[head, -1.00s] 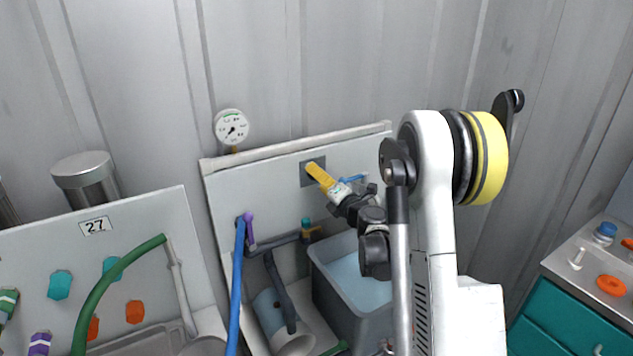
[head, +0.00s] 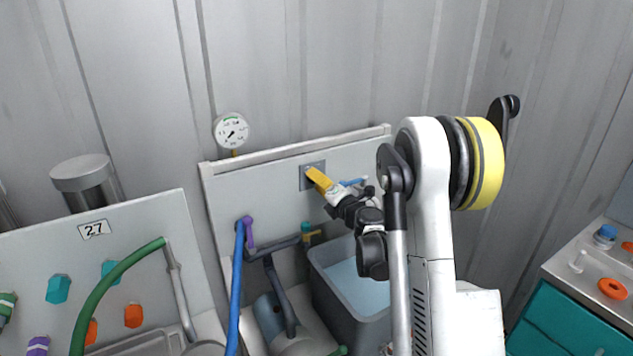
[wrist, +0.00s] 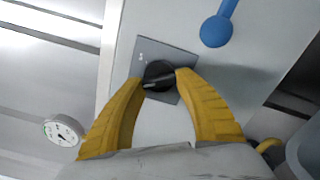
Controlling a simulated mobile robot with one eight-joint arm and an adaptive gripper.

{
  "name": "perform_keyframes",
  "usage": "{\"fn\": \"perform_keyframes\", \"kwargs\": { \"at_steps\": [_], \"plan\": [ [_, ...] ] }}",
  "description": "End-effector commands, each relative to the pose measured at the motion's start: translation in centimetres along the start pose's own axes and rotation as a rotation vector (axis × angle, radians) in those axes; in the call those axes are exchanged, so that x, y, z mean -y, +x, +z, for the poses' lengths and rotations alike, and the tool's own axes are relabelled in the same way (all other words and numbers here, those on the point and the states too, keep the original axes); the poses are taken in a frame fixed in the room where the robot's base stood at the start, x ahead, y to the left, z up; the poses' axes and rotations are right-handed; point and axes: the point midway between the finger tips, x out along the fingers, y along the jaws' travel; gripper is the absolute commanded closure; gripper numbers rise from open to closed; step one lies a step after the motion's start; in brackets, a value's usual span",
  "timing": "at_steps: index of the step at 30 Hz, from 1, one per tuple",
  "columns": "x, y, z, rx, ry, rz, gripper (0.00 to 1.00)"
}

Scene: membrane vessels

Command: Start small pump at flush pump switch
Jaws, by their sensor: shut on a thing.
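The flush pump switch is a black rotary knob (wrist: 159,75) on a grey square plate (wrist: 180,55), seen in the wrist view. In the head view the same plate (head: 306,181) sits on the upright light panel, partly hidden by my gripper. My gripper (head: 312,172) has yellow fingers, reaching the plate from the lower right. In the wrist view my gripper (wrist: 160,80) is shut on the knob, one finger at each side. The small marks on the plate are too small to read.
A blue lever (wrist: 217,30) stands close to the plate. A pressure gauge (head: 231,130) rises above the panel's top edge. A grey bin of water (head: 345,295), a blue hose (head: 236,290) and pipes lie below.

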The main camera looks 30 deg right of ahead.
Motion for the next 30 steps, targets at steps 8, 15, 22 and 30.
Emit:
{"fn": "perform_keyframes", "kwargs": {
  "at_steps": [8, 15, 22, 30],
  "plan": [
    [-0.08, 0.08, 0.0, 0.001, 0.139, 0.001, 0.9],
    [-0.17, 0.09, 0.03, 0.001, 0.351, 0.001, 0.9],
    [-0.26, 0.09, 0.07, 0.001, 0.57, 0.001, 0.9],
    [-0.36, 0.08, 0.13, 0.001, 0.801, 0.001, 0.9]
  ]
}}
